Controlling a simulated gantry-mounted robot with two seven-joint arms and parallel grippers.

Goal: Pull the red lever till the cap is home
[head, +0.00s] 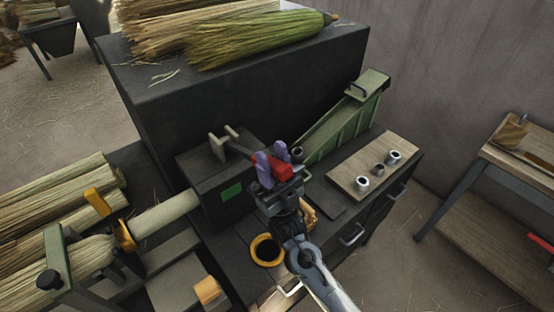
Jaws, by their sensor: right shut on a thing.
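The red lever grip (285,171) is on the middle of the dark bench, at the end of a thin dark bar that runs to a pair of pale plates (222,144) on a dark box with a green patch. My right gripper (272,168), with purple fingers, is shut on the red lever grip and partly covers it. Its arm comes in from the bottom right. I cannot tell which part is the cap or how it sits. My left gripper is not in view.
A yellow-rimmed dark ring (267,252) lies near the arm. A wooden board (345,172) with metal pieces stands right. A green chute (345,120) is behind. A clamped straw broom (90,255) lies left. More straw (255,38) lies on the black cabinet (235,90).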

